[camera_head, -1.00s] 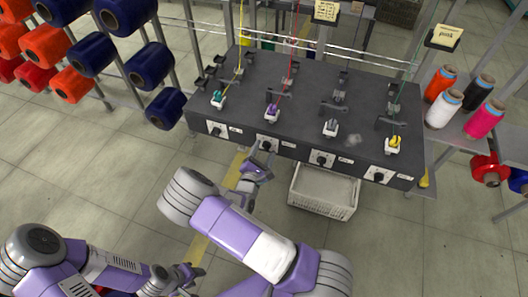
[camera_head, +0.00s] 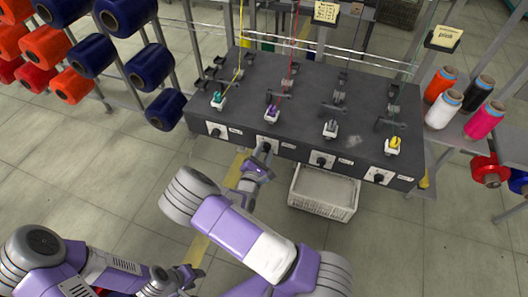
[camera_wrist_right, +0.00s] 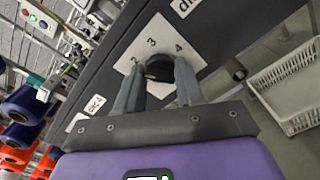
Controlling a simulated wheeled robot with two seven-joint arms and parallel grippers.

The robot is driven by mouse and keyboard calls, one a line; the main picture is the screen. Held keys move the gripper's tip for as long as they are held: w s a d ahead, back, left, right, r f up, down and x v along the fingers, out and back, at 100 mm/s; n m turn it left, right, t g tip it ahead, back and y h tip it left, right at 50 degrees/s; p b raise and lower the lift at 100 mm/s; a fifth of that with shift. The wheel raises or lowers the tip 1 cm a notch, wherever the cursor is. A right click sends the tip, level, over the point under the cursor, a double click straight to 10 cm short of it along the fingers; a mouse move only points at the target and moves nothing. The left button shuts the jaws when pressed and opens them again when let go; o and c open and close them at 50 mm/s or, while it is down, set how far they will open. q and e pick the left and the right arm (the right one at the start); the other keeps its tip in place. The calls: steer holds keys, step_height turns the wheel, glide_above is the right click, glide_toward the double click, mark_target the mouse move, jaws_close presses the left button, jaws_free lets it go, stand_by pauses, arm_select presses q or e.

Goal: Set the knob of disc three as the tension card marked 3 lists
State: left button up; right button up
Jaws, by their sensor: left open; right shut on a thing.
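The dark winding bench (camera_head: 300,100) has a row of knobs on white plates along its front. My right gripper (camera_head: 262,158) is at the second knob from the left (camera_head: 267,145). In the right wrist view, its fingers (camera_wrist_right: 158,84) are shut on this black knob (camera_wrist_right: 158,67). The plate (camera_wrist_right: 170,38) shows 2, 3 and 4; the knob's pointer is hard to make out. The third knob from the left (camera_head: 321,160) is free. My left gripper (camera_head: 187,276) is open and empty, low and away from the bench. A yellow card (camera_head: 326,12) stands behind the bench, its writing too small to read.
Another yellow card (camera_head: 443,38) stands at the right. A white crate (camera_head: 324,194) sits below the bench front, right of my right gripper. Blue and orange spools (camera_head: 92,54) fill a rack at left. Thread cones (camera_head: 440,108) stand at right.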

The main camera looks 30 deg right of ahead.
steer(key=m+b, duration=0.4)
steer(key=m, duration=1.9)
steer(key=shift+m, duration=0.4)
stand_by(0.4)
steer(key=o, duration=1)
